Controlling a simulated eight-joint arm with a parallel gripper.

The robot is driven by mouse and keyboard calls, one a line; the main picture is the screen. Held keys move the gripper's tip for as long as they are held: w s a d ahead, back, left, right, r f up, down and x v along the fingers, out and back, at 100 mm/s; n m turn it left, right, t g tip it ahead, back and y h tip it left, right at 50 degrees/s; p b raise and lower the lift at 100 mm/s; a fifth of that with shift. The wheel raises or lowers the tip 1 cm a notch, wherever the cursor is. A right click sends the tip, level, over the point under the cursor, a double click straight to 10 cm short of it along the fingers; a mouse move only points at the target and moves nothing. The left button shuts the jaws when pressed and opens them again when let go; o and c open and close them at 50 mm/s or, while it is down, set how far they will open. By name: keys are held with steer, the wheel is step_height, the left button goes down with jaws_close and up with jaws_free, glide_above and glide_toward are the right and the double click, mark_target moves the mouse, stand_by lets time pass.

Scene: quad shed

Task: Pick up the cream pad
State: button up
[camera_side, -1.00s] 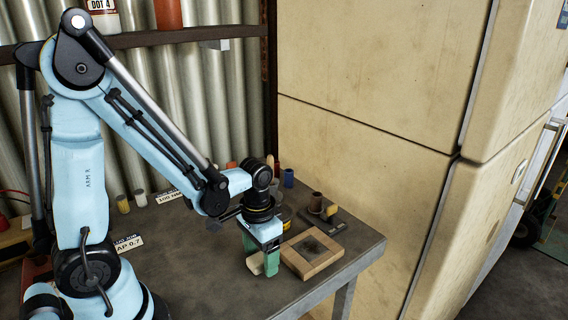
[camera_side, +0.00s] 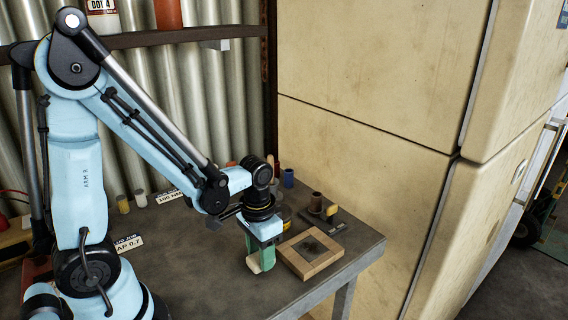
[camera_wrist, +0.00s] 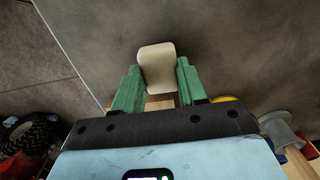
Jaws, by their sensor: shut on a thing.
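The cream pad (camera_wrist: 157,68) is a pale rounded block between the two green fingers of my gripper (camera_wrist: 157,88) in the wrist view. In the side view, the cream pad (camera_side: 254,264) shows at the lower left of my gripper (camera_side: 261,258), partly hidden by the green fingers. My gripper is shut on the pad, low over the grey bench top near its front edge. I cannot tell whether the pad still touches the bench.
A wooden frame with a dark middle (camera_side: 290,256) lies close to the right of my gripper. A cream cabinet (camera_side: 375,150) stands beyond the bench's right side.

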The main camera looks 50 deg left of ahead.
steer(key=shift+r, duration=0.6)
step_height(320, 180, up, 2)
steer(key=shift+r, duration=0.15)
steer(key=s+d+r, duration=0.5)
steer(key=d+r, duration=0.2)
steer(key=d, duration=0.3)
steer(key=shift+s+d, duration=0.15)
steer(key=shift+s, duration=0.1)
steer(key=shift+r, duration=0.1)
